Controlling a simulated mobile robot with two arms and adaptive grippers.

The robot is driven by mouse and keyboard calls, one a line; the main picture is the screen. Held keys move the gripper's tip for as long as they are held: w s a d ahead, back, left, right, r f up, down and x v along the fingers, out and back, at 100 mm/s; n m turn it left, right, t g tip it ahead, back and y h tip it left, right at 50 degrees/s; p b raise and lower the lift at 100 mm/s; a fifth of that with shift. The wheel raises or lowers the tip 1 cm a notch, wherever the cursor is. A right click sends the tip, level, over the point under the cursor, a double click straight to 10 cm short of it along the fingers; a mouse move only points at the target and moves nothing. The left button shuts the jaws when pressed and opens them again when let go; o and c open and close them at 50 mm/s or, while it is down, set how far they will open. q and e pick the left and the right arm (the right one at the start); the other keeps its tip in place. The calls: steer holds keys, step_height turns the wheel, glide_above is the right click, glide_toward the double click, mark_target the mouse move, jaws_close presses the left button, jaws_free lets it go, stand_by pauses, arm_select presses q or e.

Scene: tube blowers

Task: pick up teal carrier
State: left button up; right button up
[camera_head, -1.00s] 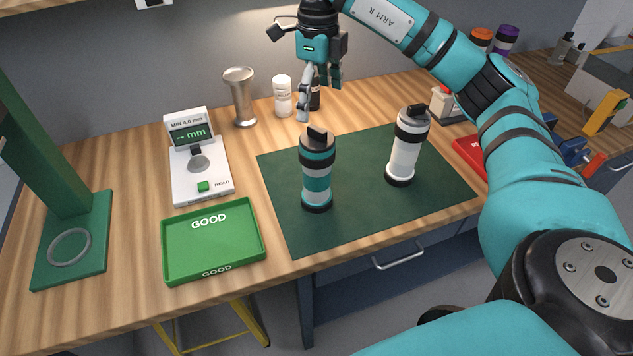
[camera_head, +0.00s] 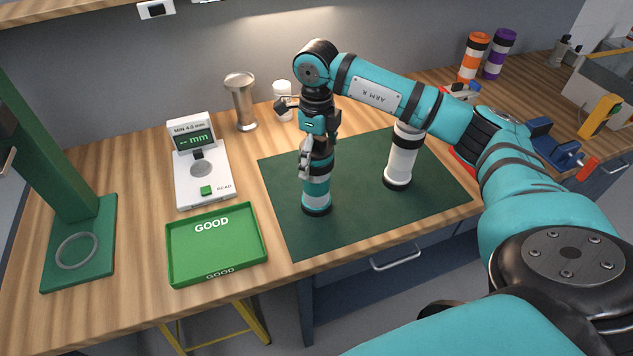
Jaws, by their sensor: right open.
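The teal carrier (camera_head: 316,188) is a cylinder with teal, white and black bands. It stands upright on the dark green mat (camera_head: 350,222). My right gripper (camera_head: 313,165) points down at the top of the teal carrier, with its fingers around or just in front of the upper part; I cannot tell whether they touch it. The gripper is open and hides the carrier's top. A white carrier (camera_head: 401,160) with black bands stands upright on the mat to the right, its top hidden by my right arm. My left gripper is not in view.
A green GOOD tray (camera_head: 217,262) and a white gauge (camera_head: 203,180) are left of the mat. A metal cup (camera_head: 241,100) and a white bottle (camera_head: 283,98) stand behind. Orange (camera_head: 473,57) and purple (camera_head: 498,54) carriers stand at the back right. The mat's front is clear.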

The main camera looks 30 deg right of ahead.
steer(key=c, duration=1.6)
steer(key=shift+c, duration=0.6)
steer(key=shift+r, duration=0.15)
